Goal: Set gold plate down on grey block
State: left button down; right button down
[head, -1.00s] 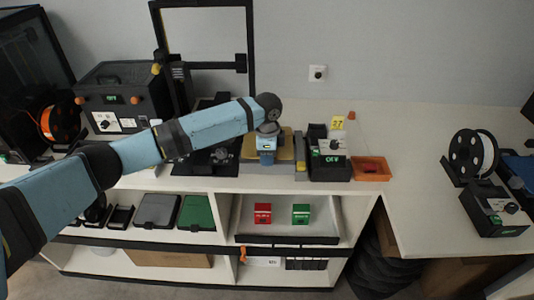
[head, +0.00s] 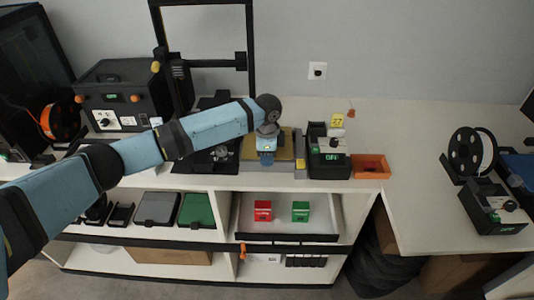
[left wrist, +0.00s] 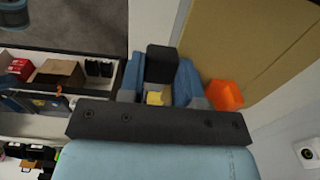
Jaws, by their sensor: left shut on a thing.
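The gold plate (head: 284,149) is a flat tan sheet at the middle of the counter in the head view; it looks large in the left wrist view (left wrist: 245,45). My left gripper (head: 266,160) is over the plate's front part. In the left wrist view its blue fingers (left wrist: 160,80) are closed around a black piece (left wrist: 160,62), seen beside the plate. A narrow grey piece (head: 299,146), yellow at its front end, stands right of the plate; I cannot tell if this is the grey block. What lies under the plate is hidden. My right gripper is out of view.
A black device with a dial (head: 328,158) and an orange tray (head: 371,166) stand just right of the plate. A black frame machine (head: 207,155) is close on the left. Red (head: 263,211) and green (head: 300,212) boxes sit below. The right counter's middle is clear.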

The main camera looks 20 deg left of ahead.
pick_arm(q)
jog(key=shift+f, duration=0.65)
jog(key=c, duration=0.7)
grip_release()
jog(key=shift+c, duration=0.2)
jog(key=shift+r+p, duration=1.6)
jog(key=shift+p, duration=0.45)
notch_tip(320, 180, up, 14)
jog(key=b, duration=0.1)
